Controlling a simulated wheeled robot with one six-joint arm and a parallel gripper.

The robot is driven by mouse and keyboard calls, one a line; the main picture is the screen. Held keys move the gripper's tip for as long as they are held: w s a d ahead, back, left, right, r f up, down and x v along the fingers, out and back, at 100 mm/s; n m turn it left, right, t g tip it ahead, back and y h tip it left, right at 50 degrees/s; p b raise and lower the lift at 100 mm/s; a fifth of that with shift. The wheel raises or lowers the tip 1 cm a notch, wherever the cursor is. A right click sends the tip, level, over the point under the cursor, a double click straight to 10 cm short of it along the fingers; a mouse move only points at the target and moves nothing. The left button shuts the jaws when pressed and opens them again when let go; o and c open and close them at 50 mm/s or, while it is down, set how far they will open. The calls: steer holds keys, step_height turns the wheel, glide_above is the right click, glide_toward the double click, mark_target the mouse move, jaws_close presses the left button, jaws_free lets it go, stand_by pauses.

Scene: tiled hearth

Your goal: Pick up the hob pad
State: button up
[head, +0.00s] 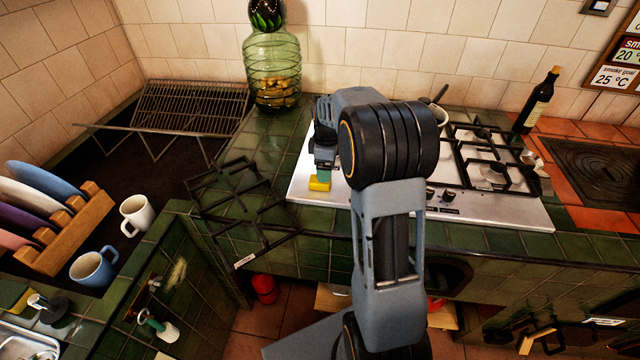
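A small yellow pad with a green top (320,183), which looks like the hob pad, is at the left end of the steel hob (480,207). My gripper (323,168) points down directly over the pad, with its tips at or very near the pad's top. My arm covers much of the hob's left half. The fingers are small and dark here, so I cannot tell whether they are open or closed on the pad, nor whether the pad rests on the hob.
A loose black pan grate (243,205) lies on the green tiles left of the hob. A glass jar (272,70) and wire rack (190,108) stand behind it. A dark bottle (540,103) stands at the hob's back right. Mugs and a plate rack (75,232) are at left.

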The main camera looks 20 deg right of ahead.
mark_target(313, 184)
steer(key=shift+s+f, duration=0.15)
steer(key=shift+f, duration=2.85)
steer(key=c, duration=1.1)
steer(key=shift+o, duration=0.2)
steer(key=shift+r, duration=0.1)
